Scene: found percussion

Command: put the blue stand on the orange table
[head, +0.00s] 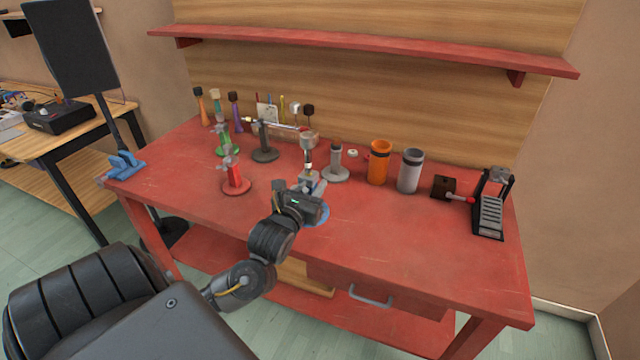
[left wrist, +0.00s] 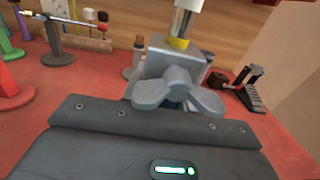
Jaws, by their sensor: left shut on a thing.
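The blue stand has a round blue base (head: 320,217) on the red workbench (head: 420,240), partly hidden by my left gripper. My left gripper (head: 308,192) is shut on the stand's upper part. In the left wrist view a grey clamp with a wing knob (left wrist: 178,92) fills the space just beyond the gripper, and a metal cylinder with a yellow ring (left wrist: 182,40) rises above it. Whether the base touches the bench is unclear. No table is plainly orange; a light wood-topped table (head: 40,138) stands at the left. My right gripper is not in view.
On the red workbench are a red stand (head: 235,182), a green stand (head: 227,148), a dark stand (head: 264,152), a grey stand (head: 336,170), an orange cup (head: 378,163) and a grey cup (head: 410,172). The front right of the bench is clear.

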